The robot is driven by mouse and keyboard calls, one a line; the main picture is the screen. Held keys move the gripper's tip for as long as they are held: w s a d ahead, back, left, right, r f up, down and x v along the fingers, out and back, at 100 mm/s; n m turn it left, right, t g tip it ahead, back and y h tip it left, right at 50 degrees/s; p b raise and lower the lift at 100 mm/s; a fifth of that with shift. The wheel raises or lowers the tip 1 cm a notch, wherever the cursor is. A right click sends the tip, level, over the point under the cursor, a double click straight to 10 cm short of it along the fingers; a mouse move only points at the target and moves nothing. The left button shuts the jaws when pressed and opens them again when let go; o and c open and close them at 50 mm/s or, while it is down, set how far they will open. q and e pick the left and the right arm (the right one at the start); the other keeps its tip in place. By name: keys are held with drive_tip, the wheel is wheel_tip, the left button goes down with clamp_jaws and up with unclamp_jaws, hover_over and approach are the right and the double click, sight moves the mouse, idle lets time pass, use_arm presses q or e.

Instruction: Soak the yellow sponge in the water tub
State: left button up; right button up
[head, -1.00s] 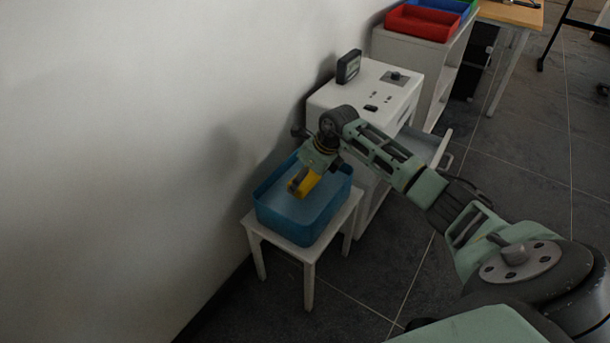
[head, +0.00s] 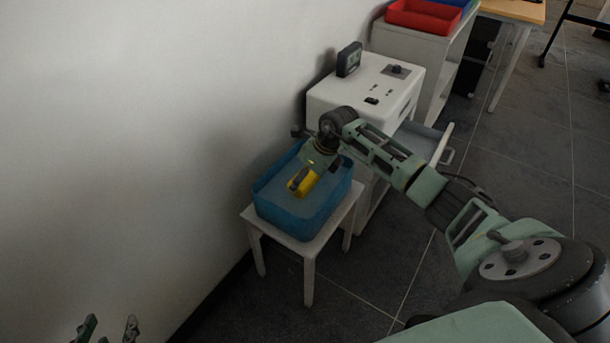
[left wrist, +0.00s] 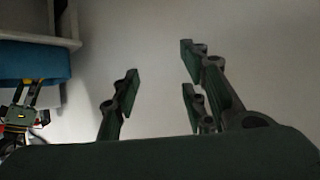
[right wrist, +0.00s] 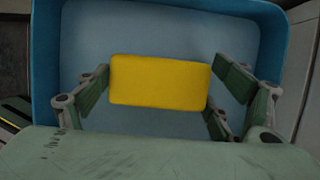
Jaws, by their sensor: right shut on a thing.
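The yellow sponge (head: 303,182) is in my right gripper (head: 305,178), inside the blue water tub (head: 292,219). In the right wrist view the sponge (right wrist: 160,83) lies between the fingers of the right gripper (right wrist: 160,90), with the pale blue inside of the tub (right wrist: 45,60) around and below it. How deep the sponge sits in the water I cannot tell. My left gripper (head: 107,330) shows at the bottom left of the head view. In the left wrist view it (left wrist: 160,95) is open and empty in front of the wall.
The tub stands on a small white stool (head: 309,262) against the wall. Behind it is a white cabinet (head: 335,95) with a dark device (head: 348,59) on top and an open drawer (head: 440,145). A red bin (head: 424,18) sits farther back.

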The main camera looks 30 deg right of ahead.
drive_tip(key=shift+f+b, duration=0.5)
drive_tip(key=shift+f, duration=0.25)
drive_tip(key=shift+f+b, duration=0.3)
drive_tip(key=shift+f, duration=0.2)
drive_tip(key=shift+f+b, duration=0.55)
drive_tip(key=shift+f, duration=0.2)
use_arm(q)
drive_tip(key=w+d+r+t+h, duration=0.1)
drive_tip(key=r+t, duration=0.3)
drive_tip(key=r, duration=0.4)
drive_tip(key=w+d+r+t+h, duration=0.2)
drive_tip(key=r+t, duration=0.3)
drive_tip(key=r, duration=0.4)
drive_tip(key=shift+t+b, duration=0.3)
drive_tip(key=shift+b, duration=0.15)
use_arm(e)
drive_tip(key=shift+f, duration=0.65)
use_arm(q)
drive_tip(key=shift+w, duration=0.1)
